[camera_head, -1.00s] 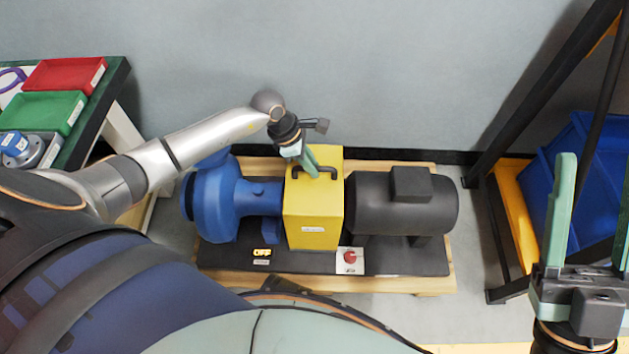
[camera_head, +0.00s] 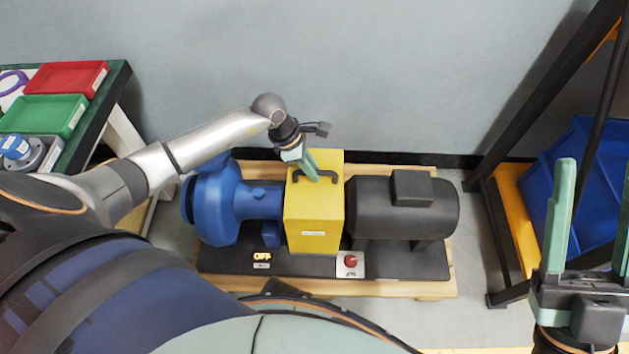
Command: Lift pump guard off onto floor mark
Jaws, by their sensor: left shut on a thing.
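The yellow pump guard (camera_head: 315,215) is a box with a black handle (camera_head: 329,176) on top, between the blue pump (camera_head: 226,207) and the black motor (camera_head: 402,207). My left gripper (camera_head: 312,172) reaches in from the left and is shut on the guard's handle. The guard looks upright; whether its bottom touches the black base plate is hard to tell. My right gripper (camera_head: 592,228) is at the lower right, fingers apart and empty, away from the guard.
A table with red (camera_head: 65,78) and green trays (camera_head: 45,114) is at left. A black rack with a blue bin (camera_head: 575,190) is at right.

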